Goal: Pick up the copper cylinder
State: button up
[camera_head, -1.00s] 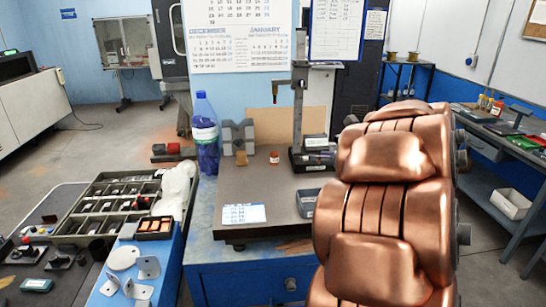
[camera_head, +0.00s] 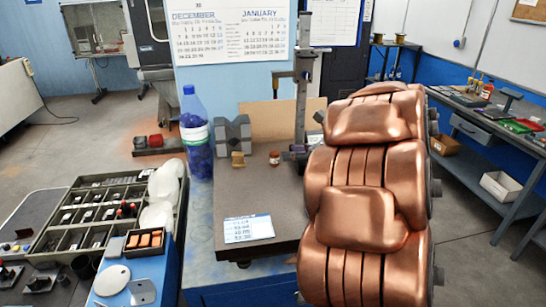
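A large copper-coloured ribbed body (camera_head: 365,200) with rounded covers and bolt heads along its right side fills the right of the picture, close to the camera. I cannot tell whether it is part of my own arm or a separate thing. It hides the right part of the dark bench top (camera_head: 205,222). No separate copper cylinder shows clearly. A small tan piece (camera_head: 238,160) stands in front of a grey V-shaped block (camera_head: 232,135); its exact shape is too small to tell. My gripper cannot be made out in this view.
The bench bears a blue bottle (camera_head: 197,140), a small red jar (camera_head: 274,159), a height stand (camera_head: 303,80) and a label card (camera_head: 248,229). At left are a compartment tray (camera_head: 50,243) and a small box of orange blocks (camera_head: 144,241).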

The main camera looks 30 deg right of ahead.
aim_at(277, 154)
jog(key=shift+p+x, duration=1.2)
jog(key=shift+x, duration=1.6)
jog(key=shift+s+f, duration=0.1)
grip_shut()
